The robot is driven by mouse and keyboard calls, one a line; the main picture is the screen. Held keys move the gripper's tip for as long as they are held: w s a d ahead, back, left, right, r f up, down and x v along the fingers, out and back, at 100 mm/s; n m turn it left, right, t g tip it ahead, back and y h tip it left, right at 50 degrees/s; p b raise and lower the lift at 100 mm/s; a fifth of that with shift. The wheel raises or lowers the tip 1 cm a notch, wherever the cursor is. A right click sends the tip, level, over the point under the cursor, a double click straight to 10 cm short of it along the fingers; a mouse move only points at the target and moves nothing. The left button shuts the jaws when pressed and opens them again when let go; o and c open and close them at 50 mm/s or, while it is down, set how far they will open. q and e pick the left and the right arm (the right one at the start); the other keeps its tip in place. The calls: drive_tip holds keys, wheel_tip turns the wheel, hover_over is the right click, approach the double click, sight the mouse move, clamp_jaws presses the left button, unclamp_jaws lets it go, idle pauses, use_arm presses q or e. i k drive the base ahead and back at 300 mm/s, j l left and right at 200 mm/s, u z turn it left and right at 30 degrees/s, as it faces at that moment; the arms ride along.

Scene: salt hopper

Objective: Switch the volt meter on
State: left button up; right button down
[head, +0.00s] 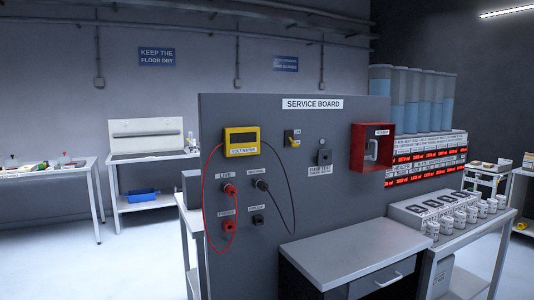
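The volt meter (241,141) is a yellow box with a dark display, mounted at the upper left of the grey service board (350,215). Its display looks blank, and a label reading VOLT METER sits on its lower part. A red lead loops from its left side down to the red sockets, and a black lead runs from its right side. A red plug (228,188) is at LIVE and a black plug (260,184) is at the socket right of it. Neither of my grippers is in view.
A yellow switch (292,138), a key-like fitting (324,157) and a red box (371,147) are also on the board. A grey drawer cabinet (355,250) stands before the board's right part. Floor at the left is clear.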

sight(294, 145)
drive_tip(key=i+u, duration=0.3)
drive_tip(key=i, duration=0.25)
drive_tip(key=i+l+u, duration=0.25)
drive_tip(key=i, duration=0.25)
